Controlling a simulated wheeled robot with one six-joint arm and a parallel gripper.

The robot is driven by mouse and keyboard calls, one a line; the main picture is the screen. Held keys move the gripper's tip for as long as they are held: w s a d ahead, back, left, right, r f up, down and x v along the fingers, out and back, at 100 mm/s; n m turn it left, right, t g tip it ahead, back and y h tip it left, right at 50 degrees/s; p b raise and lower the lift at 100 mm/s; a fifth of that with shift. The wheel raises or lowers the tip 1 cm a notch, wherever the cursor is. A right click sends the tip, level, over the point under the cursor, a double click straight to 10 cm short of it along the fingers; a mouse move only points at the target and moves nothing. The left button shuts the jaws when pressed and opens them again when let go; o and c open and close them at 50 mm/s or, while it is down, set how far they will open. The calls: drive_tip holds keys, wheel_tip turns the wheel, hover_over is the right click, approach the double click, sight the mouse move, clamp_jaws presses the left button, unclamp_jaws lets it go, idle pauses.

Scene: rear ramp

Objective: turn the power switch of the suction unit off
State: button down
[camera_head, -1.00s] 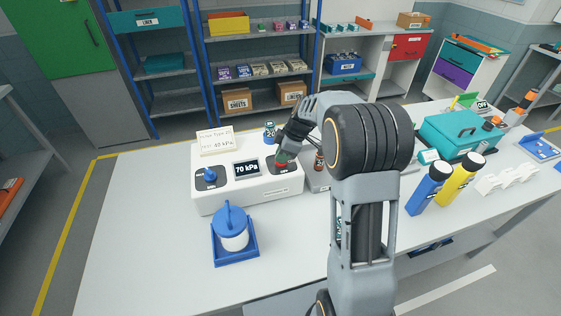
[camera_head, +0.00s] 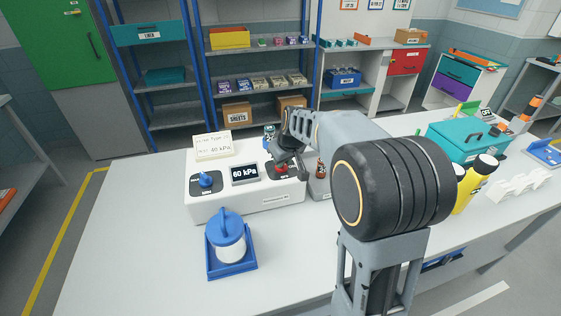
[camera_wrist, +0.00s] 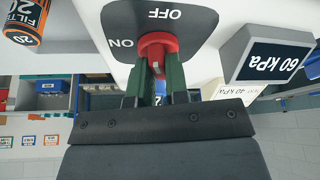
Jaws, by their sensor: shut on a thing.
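The suction unit (camera_head: 262,198) is a white box on the bench with a blue knob (camera_head: 206,180) at left and a display (camera_head: 245,174) reading 60 kPa. Its red power switch (camera_head: 281,169) is at the right, partly hidden by my gripper (camera_head: 284,161). In the wrist view the red switch (camera_wrist: 159,42) sits on a dark plate (camera_wrist: 190,30) marked OFF and ON. My gripper's green fingers (camera_wrist: 157,76) are shut on the switch from both sides. I cannot tell for sure which mark the switch points to.
A card (camera_head: 213,147) showing 40 kPa stands on the unit. A blue-lidded jar (camera_head: 231,247) sits in a blue tray in front. An orange-and-black filter can (camera_wrist: 27,22) is close to the switch. A teal case (camera_head: 465,143) and yellow bottle (camera_head: 474,184) stand at right.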

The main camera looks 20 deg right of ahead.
drive_tip(key=shift+s+f+m+h, duration=0.15)
drive_tip(key=shift+m+h, duration=0.15)
drive_tip(key=shift+m, duration=0.55)
drive_tip(key=shift+f+m+h, duration=0.1)
drive_tip(key=shift+m+h, duration=0.2)
drive_tip(key=shift+m, duration=0.85)
drive_tip(key=c, duration=1.2)
unclamp_jaws()
drive_tip(key=shift+a, duration=0.15)
drive_tip(key=shift+o, duration=0.4)
drive_tip(key=shift+d, duration=0.2)
drive_tip(key=shift+a+r, duration=0.1)
drive_tip(key=shift+r, duration=0.1)
drive_tip(key=shift+r, duration=0.35)
drive_tip(key=v, duration=1.3)
drive_tip(key=shift+a+b, duration=0.15)
drive_tip(key=shift+b, duration=0.15)
drive_tip(key=shift+f, duration=0.1)
